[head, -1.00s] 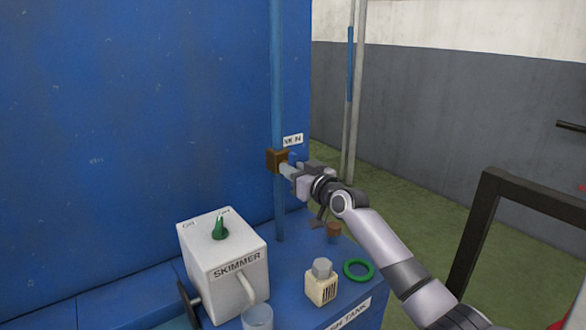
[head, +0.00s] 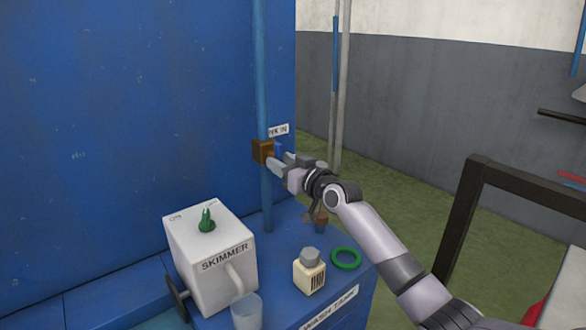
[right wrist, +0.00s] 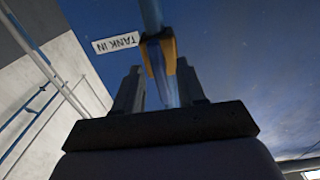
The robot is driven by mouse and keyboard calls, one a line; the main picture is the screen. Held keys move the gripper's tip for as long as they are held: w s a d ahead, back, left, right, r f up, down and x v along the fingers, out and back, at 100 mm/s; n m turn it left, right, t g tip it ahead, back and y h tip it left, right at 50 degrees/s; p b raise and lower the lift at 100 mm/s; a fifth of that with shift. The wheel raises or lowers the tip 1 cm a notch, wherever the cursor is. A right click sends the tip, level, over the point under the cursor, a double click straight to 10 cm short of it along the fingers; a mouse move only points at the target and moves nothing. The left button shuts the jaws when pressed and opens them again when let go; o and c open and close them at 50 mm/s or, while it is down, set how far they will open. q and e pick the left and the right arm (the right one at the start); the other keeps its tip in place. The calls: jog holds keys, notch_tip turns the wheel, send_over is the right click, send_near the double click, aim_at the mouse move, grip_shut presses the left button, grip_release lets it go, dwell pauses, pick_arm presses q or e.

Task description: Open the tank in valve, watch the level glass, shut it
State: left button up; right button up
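The tank in valve is a brass-brown block (head: 263,150) on a vertical blue pipe, beside a white label (head: 278,130). The label reads TANK IN, upside down, in the right wrist view (right wrist: 116,42). A blue valve lever (right wrist: 165,80) extends from the brass body in that view. My right gripper (head: 277,166) is at the valve. In the right wrist view its fingers (right wrist: 160,85) stand apart on either side of the lever, with a gap showing at the left finger. I cannot identify the level glass for sure; a blue strip (head: 335,55) runs along a pale pole behind. My left gripper is not in view.
A white SKIMMER box (head: 210,270) with a green knob stands below left of the valve. A small cream bottle (head: 309,278), a green ring (head: 346,259) and a clear cup (head: 247,312) sit nearby on the blue wash tank top. A dark frame (head: 460,220) stands at right.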

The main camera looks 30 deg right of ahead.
jog(key=shift+s+d, duration=0.2)
jog(key=shift+s, duration=1.1)
jog(key=shift+s+d, duration=0.15)
jog(key=shift+s, duration=1.15)
